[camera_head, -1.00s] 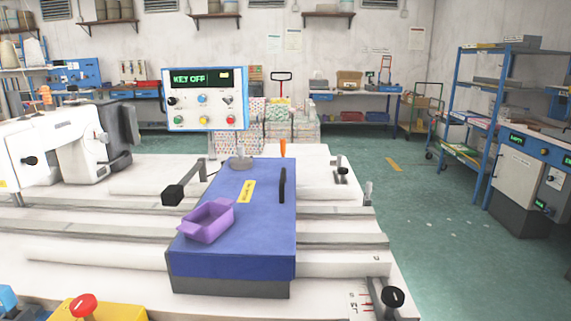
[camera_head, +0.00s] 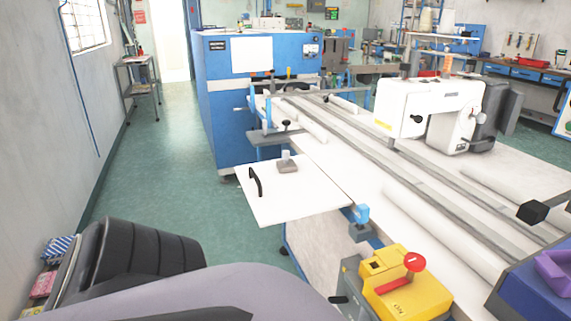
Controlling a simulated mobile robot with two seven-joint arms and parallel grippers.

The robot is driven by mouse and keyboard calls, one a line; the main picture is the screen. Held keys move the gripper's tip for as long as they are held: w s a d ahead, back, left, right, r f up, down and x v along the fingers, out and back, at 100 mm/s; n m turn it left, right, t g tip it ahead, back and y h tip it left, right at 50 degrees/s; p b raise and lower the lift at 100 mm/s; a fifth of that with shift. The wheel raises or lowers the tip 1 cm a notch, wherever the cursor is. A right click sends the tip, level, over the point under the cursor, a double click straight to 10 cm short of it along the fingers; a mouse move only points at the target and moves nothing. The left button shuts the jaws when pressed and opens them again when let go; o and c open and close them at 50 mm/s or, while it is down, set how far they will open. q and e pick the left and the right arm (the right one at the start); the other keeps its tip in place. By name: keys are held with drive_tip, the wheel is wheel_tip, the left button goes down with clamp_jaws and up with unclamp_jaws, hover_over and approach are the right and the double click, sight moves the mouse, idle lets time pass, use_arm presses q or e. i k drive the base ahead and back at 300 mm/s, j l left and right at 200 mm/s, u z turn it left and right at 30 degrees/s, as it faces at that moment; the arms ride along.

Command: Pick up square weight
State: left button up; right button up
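A small grey weight with a squarish base and a short upright knob (camera_head: 287,163) stands on a white board (camera_head: 300,200) left of centre. The board juts out from the left end of the long white work table, and a black curved handle (camera_head: 256,182) is on it, just left of the weight. Nothing is seen touching the weight.
A yellow control box with a red knob (camera_head: 405,287) and a blue-topped part (camera_head: 361,216) stand at the table's near edge. A white sewing machine (camera_head: 425,110) stands on the table. A blue cabinet (camera_head: 225,100) is behind the board. Green floor lies open at left.

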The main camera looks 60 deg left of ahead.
sight(287, 165)
drive_tip(key=u, duration=2.05)
drive_tip(key=i+j+z, duration=0.15)
drive_tip(key=j, duration=0.2)
drive_tip(key=i+j+z, duration=0.15)
drive_tip(key=j, duration=0.2)
